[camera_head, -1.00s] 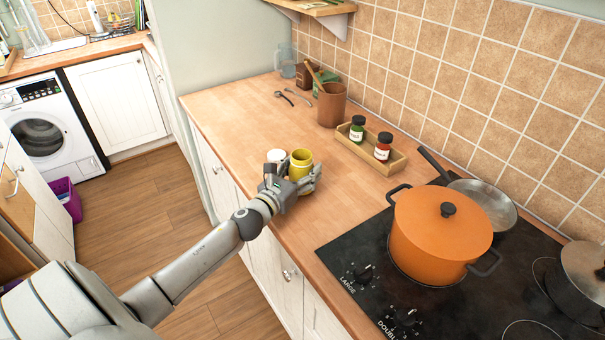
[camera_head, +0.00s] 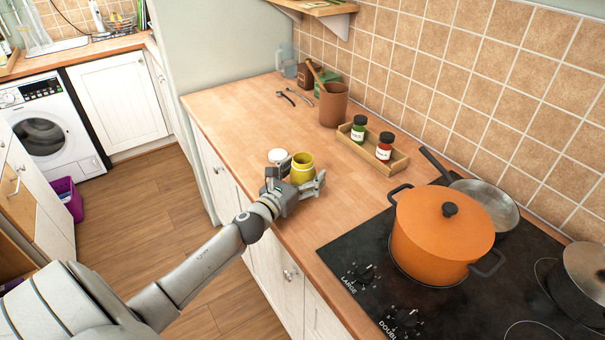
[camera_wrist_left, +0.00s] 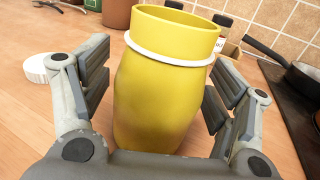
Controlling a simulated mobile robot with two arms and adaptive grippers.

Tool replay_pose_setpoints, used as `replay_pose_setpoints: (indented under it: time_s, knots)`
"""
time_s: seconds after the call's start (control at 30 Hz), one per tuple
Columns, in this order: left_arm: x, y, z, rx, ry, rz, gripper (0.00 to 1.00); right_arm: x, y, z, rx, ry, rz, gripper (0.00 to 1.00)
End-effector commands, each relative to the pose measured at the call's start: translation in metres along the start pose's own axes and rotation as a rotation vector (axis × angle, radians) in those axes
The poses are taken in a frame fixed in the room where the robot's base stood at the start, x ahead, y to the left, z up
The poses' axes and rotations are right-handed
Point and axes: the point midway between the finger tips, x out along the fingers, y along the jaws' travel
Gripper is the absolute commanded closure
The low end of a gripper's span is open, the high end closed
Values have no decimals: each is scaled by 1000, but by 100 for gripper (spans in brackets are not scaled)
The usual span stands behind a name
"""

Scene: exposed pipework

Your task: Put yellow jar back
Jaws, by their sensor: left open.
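The yellow jar (camera_head: 302,170) stands upright and open-topped on the wooden counter. In the left wrist view the yellow jar (camera_wrist_left: 165,85) fills the middle of the picture, with a pale ring below its rim. My left gripper (camera_head: 300,186) is open, with one finger on each side of the jar; gaps show between the fingers (camera_wrist_left: 160,100) and the jar. A round white lid (camera_head: 277,156) lies on the counter just left of the jar. A wooden tray (camera_head: 396,165) holds a green jar (camera_head: 358,130) and a red jar (camera_head: 384,147), both with black lids. My right gripper is not in view.
A brown utensil pot (camera_head: 333,105) stands behind the tray, near the tiled wall. An orange pot (camera_head: 440,237) and a pan (camera_head: 487,203) are on the black hob (camera_head: 345,258) to the right. The counter left of the tray is mostly clear.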

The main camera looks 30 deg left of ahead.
Motion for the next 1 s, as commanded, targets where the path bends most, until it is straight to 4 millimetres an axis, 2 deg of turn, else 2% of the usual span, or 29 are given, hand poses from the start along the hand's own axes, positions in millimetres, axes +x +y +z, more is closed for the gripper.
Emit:
replay_pose_setpoints:
  time_s: [0.1, 0.17, 0.7, 1.0]
  knots:
    - [0, 0, 5, 0, 0, 0, 19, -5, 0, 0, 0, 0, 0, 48]
    - [-6, 0, 1, 1, 1, 0, 19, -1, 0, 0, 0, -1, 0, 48]
    - [-95, 0, 0, -1, 2, 0, 19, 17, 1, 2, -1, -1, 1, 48]
    - [-119, 0, 2, 0, 0, 0, 19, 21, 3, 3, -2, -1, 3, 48]
